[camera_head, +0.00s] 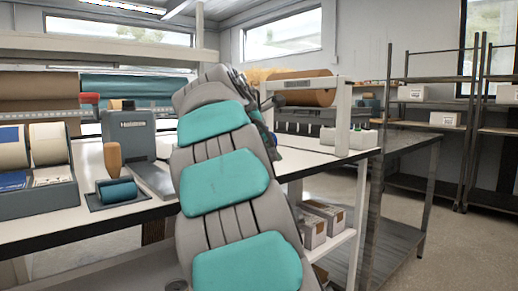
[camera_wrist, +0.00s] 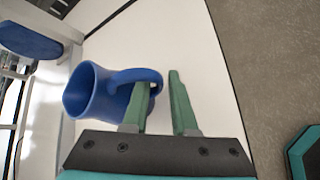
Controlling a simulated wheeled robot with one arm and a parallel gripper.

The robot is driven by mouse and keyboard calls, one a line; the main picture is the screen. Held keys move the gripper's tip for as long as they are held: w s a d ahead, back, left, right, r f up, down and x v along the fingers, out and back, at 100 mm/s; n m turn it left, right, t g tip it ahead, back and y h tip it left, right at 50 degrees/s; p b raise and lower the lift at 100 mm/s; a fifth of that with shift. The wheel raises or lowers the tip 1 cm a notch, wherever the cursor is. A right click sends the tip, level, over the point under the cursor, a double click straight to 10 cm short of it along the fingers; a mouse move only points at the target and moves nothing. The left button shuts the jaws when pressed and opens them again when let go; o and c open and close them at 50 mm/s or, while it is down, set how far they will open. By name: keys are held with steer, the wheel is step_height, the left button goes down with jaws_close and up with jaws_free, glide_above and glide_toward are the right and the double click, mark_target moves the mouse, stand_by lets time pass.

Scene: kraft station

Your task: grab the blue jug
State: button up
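The blue jug (camera_wrist: 96,93) shows in the wrist view, left of my gripper (camera_wrist: 159,82), on a white surface. My gripper is open, with two green fingers apart. The left finger overlaps the handle loop, and the handle's outer part reaches into the gap between the fingers. I cannot tell whether a finger touches the handle.
A white worktop (camera_head: 320,163) runs behind my arm, with a brown paper roll (camera_head: 303,88) on a stand. A grey machine (camera_head: 131,136) and a bin of rolls (camera_head: 36,172) stand at left. Metal shelves (camera_head: 431,125) stand at right. The wrist view shows bare floor (camera_wrist: 272,70) at right.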

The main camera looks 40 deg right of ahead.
steer(key=shift+c, duration=0.4)
jaws_close()
stand_by(0.9)
